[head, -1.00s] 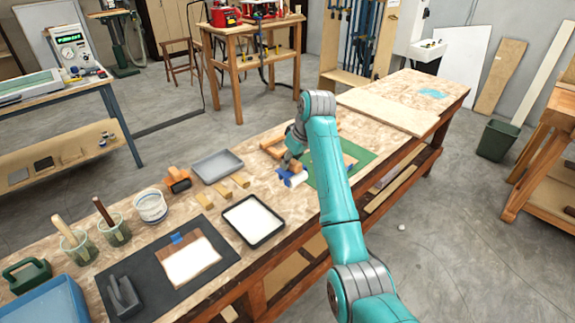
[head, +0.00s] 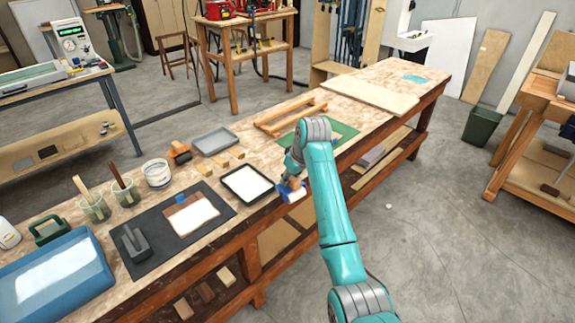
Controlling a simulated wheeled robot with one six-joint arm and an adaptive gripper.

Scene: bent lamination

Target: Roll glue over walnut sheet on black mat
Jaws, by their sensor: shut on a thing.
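The walnut sheet (head: 174,209) lies on the black mat (head: 152,249) at the lower left. A white layer covers most of the sheet, leaving a brown strip along its far edge with a blue piece (head: 181,199) on it. My gripper (head: 292,181) is shut on a roller (head: 291,193) with a blue and white end. The roller is just right of the black-rimmed tray of white glue (head: 264,199), near the bench's front edge. My arm hides part of the gripper, and I cannot tell how high the roller is.
A dark grey block with a handle (head: 134,241) stands on the mat's left part. Brush cups (head: 95,209), a white tub (head: 157,174), a grey tray (head: 215,140) and wooden blocks (head: 222,162) line the back. A blue tray (head: 99,281) is at lower left; a green mat (head: 343,133) lies behind my arm.

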